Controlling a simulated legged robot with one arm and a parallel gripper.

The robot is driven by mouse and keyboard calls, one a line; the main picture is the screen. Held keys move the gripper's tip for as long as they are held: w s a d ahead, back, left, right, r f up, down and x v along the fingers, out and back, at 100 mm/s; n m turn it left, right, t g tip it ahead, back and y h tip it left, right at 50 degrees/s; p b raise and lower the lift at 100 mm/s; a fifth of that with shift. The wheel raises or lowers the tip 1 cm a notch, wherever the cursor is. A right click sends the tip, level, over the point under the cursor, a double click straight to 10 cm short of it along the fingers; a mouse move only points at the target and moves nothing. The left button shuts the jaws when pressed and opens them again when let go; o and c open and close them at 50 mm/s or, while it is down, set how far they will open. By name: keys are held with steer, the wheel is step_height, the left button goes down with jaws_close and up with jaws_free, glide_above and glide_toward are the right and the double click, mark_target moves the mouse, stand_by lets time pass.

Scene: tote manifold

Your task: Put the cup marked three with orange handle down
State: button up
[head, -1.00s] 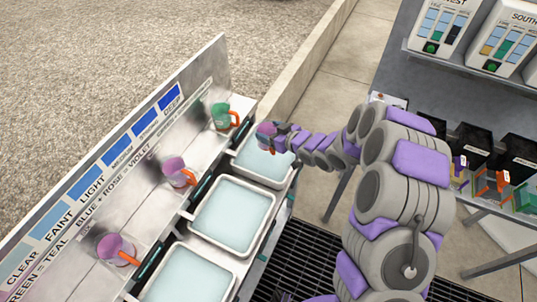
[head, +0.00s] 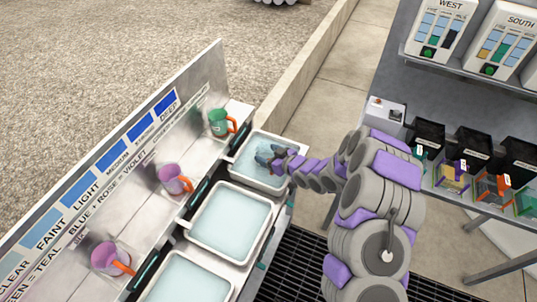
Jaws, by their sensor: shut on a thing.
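My gripper (head: 268,156) is over the farthest water tray (head: 246,173), low at its surface. It is shut on a cup, which is mostly hidden by the fingers and the tray. No number can be read on it. A green cup with an orange handle (head: 219,122) stands on the metal ledge at the far end. A pink-violet cup with an orange handle (head: 172,178) stands at mid-ledge. Another pink-violet cup with an orange handle (head: 107,257) stands nearest. Their markings are too small to read.
Two more water trays, a middle one (head: 194,222) and a near one (head: 149,294), line up beside the ledge. A color-scale board (head: 122,145) stands behind the cups. A grey bench (head: 385,82) with black bins (head: 474,145) and gauge panels (head: 437,38) is at right.

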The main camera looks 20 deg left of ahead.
steer(key=o, duration=1.1)
steer(key=shift+f, duration=0.1)
steer(key=shift+o, duration=0.2)
steer(key=p+v, duration=0.1)
steer(key=v, duration=1.1)
steer(key=shift+r, duration=0.2)
